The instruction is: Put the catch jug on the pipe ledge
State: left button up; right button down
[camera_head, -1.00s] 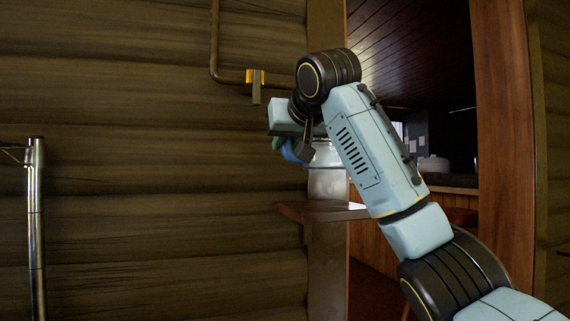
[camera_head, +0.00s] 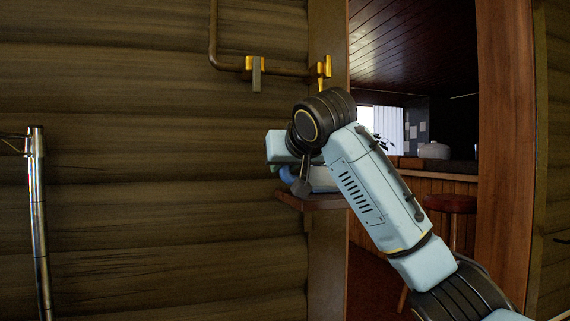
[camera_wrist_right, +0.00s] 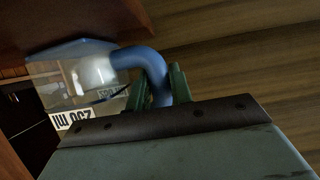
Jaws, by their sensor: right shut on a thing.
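The catch jug (camera_wrist_right: 62,82) is clear, with a blue handle (camera_wrist_right: 147,63) and a volume label that reads upside down in the right wrist view. My right gripper (camera_wrist_right: 160,85) is shut on the handle with its green fingers. In the head view, the jug's bluish body (camera_head: 322,179) shows partly behind my right arm, at the wooden pipe ledge (camera_head: 310,203). The ledge also shows in the right wrist view (camera_wrist_right: 70,20), close against the jug. I cannot tell whether the jug's base touches it. My left gripper is out of view.
A pipe (camera_head: 214,35) with brackets (camera_head: 256,72) runs on the log wall above the ledge. A shiny metal upright (camera_head: 38,220) stands at the left. A doorway right of the ledge opens onto a room with a red stool (camera_head: 450,204).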

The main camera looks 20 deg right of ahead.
jog(key=shift+f, duration=0.15)
jog(key=c, duration=1.3)
grip_release()
jog(key=shift+o, duration=0.2)
jog(key=shift+s+r, duration=0.2)
jog(key=shift+r, duration=0.1)
jog(key=b+v, duration=0.3)
jog(key=v, duration=0.8)
jog(key=shift+s, duration=0.25)
jog(key=shift+r, duration=0.15)
